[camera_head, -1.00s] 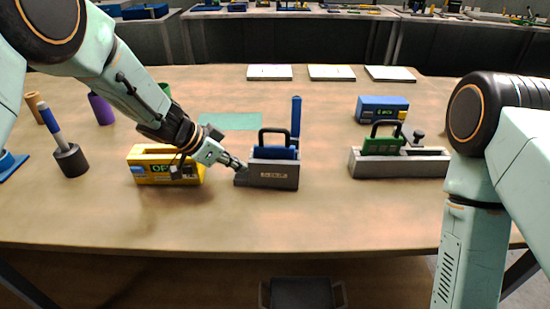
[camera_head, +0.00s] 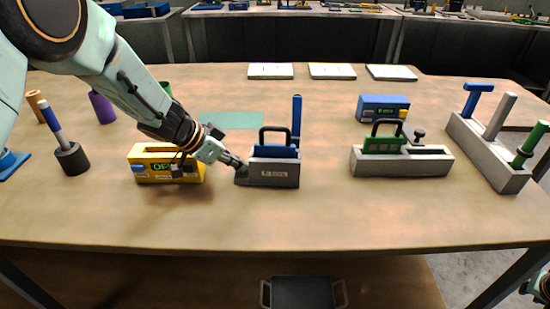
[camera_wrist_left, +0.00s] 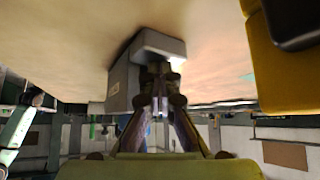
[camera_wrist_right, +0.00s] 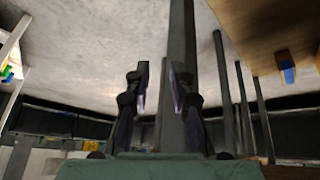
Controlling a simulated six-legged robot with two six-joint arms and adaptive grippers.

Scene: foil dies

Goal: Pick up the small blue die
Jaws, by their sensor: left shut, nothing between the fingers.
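A small blue die (camera_head: 274,151) with a black arched handle stands in a grey holder (camera_head: 272,175) near the table's middle. A tall blue bar (camera_head: 296,118) rises at the holder's right end. My left gripper (camera_head: 240,166) is shut and empty at the left end of the holder, beside the die and not on its handle. In the left wrist view its fingertips (camera_wrist_left: 160,72) are together against or very close to the grey holder (camera_wrist_left: 122,80); the die is not clearly visible there. My right gripper (camera_wrist_right: 160,90) is open and empty, away from the die, over the floor.
A yellow box (camera_head: 166,165) is just left of the holder, below my left forearm. A second grey holder (camera_head: 430,163) with a green die (camera_head: 383,145) stands right. A blue box (camera_head: 382,108) is behind it. The table's front middle is clear.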

